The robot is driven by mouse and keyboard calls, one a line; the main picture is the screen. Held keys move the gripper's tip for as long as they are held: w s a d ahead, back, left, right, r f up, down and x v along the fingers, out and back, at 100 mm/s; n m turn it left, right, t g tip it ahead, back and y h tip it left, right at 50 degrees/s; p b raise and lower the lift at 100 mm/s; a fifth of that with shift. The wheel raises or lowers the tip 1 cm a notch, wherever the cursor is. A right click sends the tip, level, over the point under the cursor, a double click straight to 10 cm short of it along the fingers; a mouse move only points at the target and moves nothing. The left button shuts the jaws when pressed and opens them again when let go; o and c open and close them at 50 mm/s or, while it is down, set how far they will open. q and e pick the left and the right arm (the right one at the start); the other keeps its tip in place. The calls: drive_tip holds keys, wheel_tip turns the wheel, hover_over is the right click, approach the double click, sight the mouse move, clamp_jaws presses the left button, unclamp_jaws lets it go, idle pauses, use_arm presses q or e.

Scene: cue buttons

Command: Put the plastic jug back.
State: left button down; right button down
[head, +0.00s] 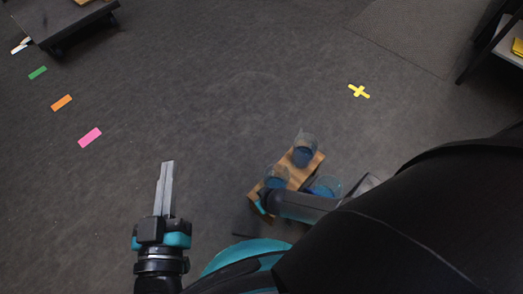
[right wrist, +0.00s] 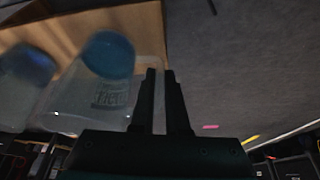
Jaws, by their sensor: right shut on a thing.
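A clear plastic jug with blue at its base (right wrist: 108,90) fills the left of the right wrist view, with a small printed label on its wall. My right gripper (right wrist: 160,72) is shut at the jug's right side, its two dark fingers close together. In the head view this seems to be the front left jug (head: 276,177), partly behind my right arm; the fingertips are hidden there.
Two similar clear containers with blue in them stand close by, one at the back (head: 304,149) and one at the right (head: 326,187). A yellow cross (head: 359,91) and coloured strips (head: 90,137) mark the grey floor. The floor between is clear.

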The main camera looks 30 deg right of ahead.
drive_tip(key=shift+f, duration=0.15)
drive_tip(key=c, duration=0.9)
unclamp_jaws()
